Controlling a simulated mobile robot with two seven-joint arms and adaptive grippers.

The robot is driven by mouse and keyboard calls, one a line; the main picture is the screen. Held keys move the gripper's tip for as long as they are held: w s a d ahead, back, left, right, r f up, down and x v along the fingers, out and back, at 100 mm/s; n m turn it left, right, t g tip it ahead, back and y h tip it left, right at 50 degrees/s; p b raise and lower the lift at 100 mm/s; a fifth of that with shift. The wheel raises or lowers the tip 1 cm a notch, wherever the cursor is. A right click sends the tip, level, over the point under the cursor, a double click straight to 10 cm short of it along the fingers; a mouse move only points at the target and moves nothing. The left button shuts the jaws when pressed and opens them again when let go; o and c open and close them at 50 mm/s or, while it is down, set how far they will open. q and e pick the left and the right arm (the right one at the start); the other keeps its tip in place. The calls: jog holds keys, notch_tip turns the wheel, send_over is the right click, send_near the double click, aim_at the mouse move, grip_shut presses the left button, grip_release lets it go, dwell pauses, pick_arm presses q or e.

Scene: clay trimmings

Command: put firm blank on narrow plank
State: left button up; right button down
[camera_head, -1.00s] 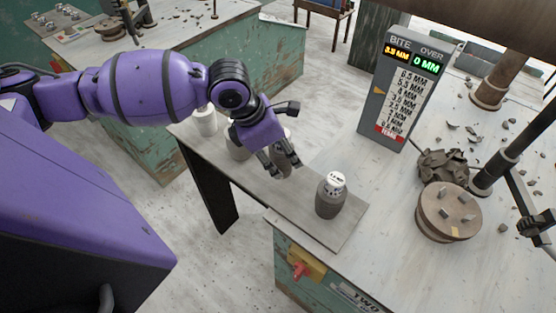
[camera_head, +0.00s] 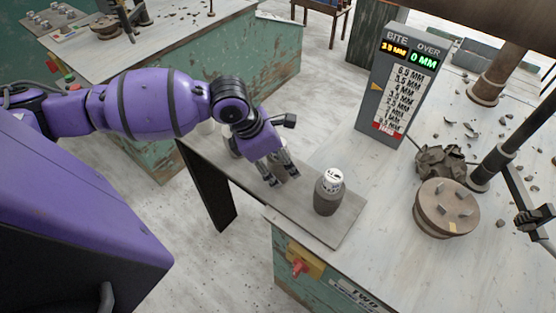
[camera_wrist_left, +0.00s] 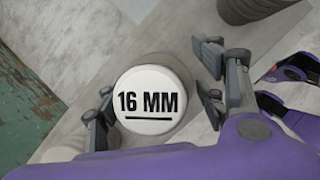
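A grey blank with a white cap marked 16 MM (camera_wrist_left: 148,100) stands between the fingers of my left gripper (camera_wrist_left: 160,95), seen from above. A small gap shows between its cap and the right-hand fingers, so the gripper looks open around it. In the head view my left gripper (camera_head: 281,178) points down over the narrow plank (camera_head: 240,180) and hides most of that blank. Another dark grey blank (camera_head: 327,196) with a white labelled cap stands upright on the plank's right end. My right gripper is not in view.
A grey sign (camera_head: 398,85) reading BITE and OVER stands on the right table. A round wooden wheel head (camera_head: 446,208) with pegs and a heap of clay trimmings (camera_head: 440,163) are beyond. Paler blanks (camera_head: 206,127) stand partly hidden behind my arm.

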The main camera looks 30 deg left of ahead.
pick_arm(q)
jog(key=shift+r, duration=0.1)
jog(key=p+v, duration=0.1)
jog(key=v, duration=1.1)
